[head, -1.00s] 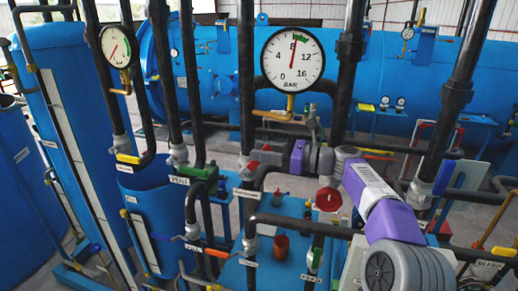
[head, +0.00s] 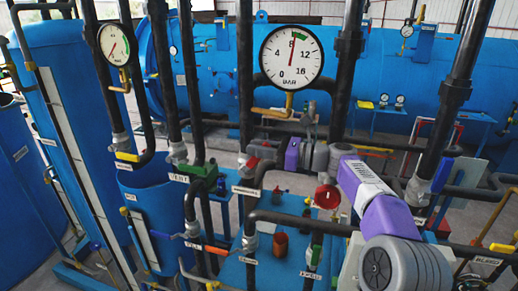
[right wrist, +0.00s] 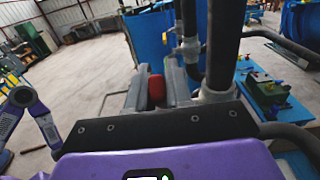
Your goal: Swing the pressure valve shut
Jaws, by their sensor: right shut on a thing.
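The pressure valve's red handle (right wrist: 157,92) sits between the two grey fingers of my right gripper (right wrist: 158,76) in the right wrist view. In the head view, my right gripper (head: 259,154) reaches in from the right and closes around this handle, beside a dark vertical pipe. The fingers hide most of the handle, and its exact angle is hard to tell. A small white label (head: 245,191) is just below, too small to read. My left gripper is not in view.
A large pressure gauge (head: 292,56) stands above the gripper, its needle near 8. A green-handled vent valve (head: 198,171) is close on the left. Dark pipes crowd both sides.

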